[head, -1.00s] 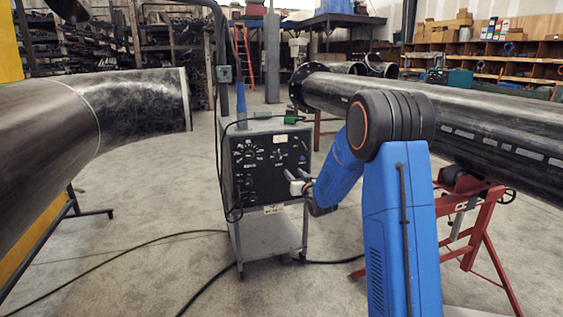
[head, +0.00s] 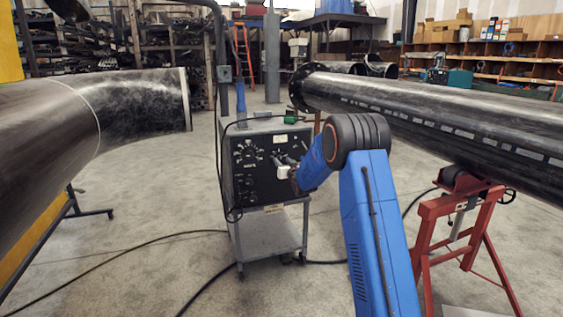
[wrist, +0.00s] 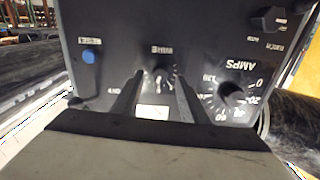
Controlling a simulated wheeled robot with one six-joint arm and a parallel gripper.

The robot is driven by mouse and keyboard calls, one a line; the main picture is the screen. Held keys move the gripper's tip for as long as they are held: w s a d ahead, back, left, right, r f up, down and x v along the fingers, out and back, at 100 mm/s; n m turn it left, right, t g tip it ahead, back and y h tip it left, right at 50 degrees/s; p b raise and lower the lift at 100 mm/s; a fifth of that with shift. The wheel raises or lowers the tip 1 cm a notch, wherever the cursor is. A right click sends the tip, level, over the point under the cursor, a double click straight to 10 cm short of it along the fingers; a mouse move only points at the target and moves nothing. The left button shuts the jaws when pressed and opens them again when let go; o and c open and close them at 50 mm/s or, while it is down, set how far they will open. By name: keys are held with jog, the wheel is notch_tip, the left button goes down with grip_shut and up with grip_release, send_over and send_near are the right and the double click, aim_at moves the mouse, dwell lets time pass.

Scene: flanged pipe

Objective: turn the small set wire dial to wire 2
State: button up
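The welding machine (head: 258,185) stands on its cart in the head view, with a black front panel of dials. The small wire dial (wrist: 160,76) shows upside down in the wrist view, as a small dark knob with white marks around it. Its pointer setting is too small to read. My gripper (wrist: 159,80) is open, with one dark finger on each side of the small dial in that view. I cannot tell whether the fingers touch it. In the head view my gripper (head: 281,163) is at the panel and partly covers the small dial.
The large AMPS dial (wrist: 232,93) is beside the right finger in the wrist view. A blue button (wrist: 89,57) is to the left, and a dark switch (wrist: 270,18) at upper right. Cables (head: 180,238) lie on the floor. Large pipes (head: 430,105) flank the machine.

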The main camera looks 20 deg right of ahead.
jog(key=shift+w, duration=1)
grip_shut()
